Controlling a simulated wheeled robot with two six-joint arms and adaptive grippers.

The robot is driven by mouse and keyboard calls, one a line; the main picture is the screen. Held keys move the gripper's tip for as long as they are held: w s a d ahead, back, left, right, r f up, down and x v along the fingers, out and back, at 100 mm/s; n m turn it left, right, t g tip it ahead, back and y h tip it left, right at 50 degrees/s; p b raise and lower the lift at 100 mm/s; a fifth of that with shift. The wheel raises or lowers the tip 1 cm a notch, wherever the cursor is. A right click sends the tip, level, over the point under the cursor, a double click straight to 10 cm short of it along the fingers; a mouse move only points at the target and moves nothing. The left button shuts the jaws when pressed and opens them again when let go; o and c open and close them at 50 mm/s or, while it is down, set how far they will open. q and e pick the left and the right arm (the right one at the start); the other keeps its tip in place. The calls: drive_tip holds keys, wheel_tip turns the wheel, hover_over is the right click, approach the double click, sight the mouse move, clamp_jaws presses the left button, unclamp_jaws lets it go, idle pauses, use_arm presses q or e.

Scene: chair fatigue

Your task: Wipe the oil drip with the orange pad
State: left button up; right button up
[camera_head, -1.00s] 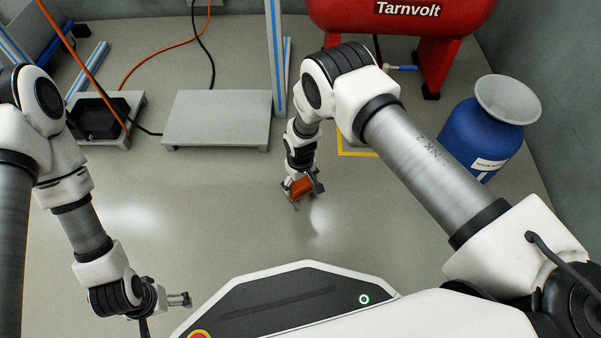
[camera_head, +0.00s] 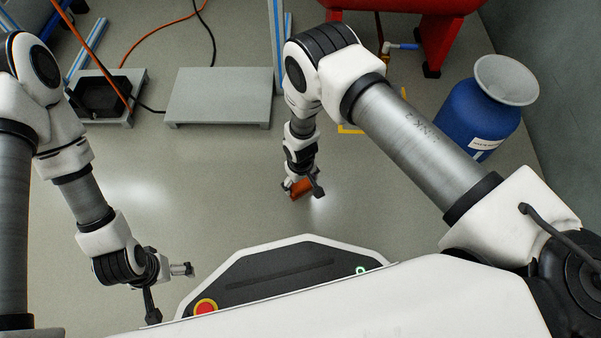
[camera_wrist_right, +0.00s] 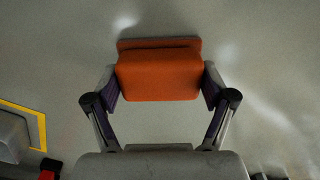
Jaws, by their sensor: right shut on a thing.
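The orange pad (camera_head: 302,188) is held in my right gripper (camera_head: 303,191), above or at the grey floor in front of my base. In the right wrist view the pad (camera_wrist_right: 160,72) sits squarely between the two fingers of my right gripper (camera_wrist_right: 159,84), which are shut on its sides. I cannot tell whether the pad touches the floor. My left gripper (camera_head: 171,292) is at the lower left, empty, with its fingers spread apart. I cannot make out an oil drip in either view.
A low grey platform (camera_head: 219,96) stands at the back. A black tray (camera_head: 101,95) is left of it. A red tank (camera_head: 449,42) and blue drum (camera_head: 477,116) stand at right. Yellow floor marking (camera_head: 350,130) is partly hidden by my right arm. The middle floor is clear.

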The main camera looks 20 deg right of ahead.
drive_tip(key=shift+s+f, duration=0.1)
wheel_tip(320, 180, up, 6)
drive_tip(key=p, duration=0.6)
wheel_tip(320, 180, up, 3)
drive_tip(key=p, duration=0.3)
drive_tip(key=shift+r, duration=0.2)
drive_tip(key=shift+f, duration=0.15)
